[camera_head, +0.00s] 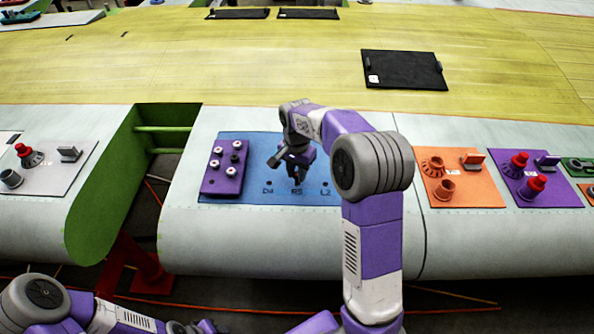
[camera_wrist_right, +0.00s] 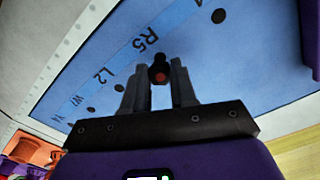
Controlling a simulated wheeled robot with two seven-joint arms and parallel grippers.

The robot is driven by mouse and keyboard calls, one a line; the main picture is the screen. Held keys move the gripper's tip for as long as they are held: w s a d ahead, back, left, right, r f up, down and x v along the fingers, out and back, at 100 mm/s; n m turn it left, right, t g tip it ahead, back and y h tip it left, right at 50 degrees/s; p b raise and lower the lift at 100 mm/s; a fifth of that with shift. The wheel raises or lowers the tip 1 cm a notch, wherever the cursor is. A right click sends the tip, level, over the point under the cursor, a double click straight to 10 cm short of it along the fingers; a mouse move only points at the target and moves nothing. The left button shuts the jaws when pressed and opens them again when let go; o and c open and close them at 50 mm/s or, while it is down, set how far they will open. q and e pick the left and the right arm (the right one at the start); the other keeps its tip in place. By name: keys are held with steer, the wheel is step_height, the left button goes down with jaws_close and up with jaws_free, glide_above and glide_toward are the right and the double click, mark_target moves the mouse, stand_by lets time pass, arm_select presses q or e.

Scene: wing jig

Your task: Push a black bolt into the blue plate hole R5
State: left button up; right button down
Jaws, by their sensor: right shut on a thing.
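My right gripper (camera_head: 296,180) points down over the plate, just behind the R5 label. In the right wrist view, its fingers (camera_wrist_right: 158,85) are shut on a black bolt (camera_wrist_right: 158,64) with a reddish spot on its near end. The bolt lines up with the spot beside the R5 label and covers that hole. I cannot tell whether its tip is in the hole. Part of my left arm shows at the lower left; its gripper is out of view.
A purple block (camera_head: 221,187) with several white-ringed and dark fittings stands on the plate's left part. Orange (camera_head: 463,195) and purple (camera_head: 537,197) plates with fittings lie to the right. A green-walled gap (camera_head: 110,185) opens on the left. A black panel (camera_head: 403,70) lies behind.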

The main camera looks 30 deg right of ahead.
steer(key=shift+f, duration=0.15)
steer(key=shift+f+b, duration=0.75)
steer(key=shift+f, duration=0.35)
steer(key=c, duration=0.8)
jaws_free()
step_height(320, 180, up, 8)
steer(key=shift+f+p, duration=0.15)
steer(key=shift+p, duration=0.25)
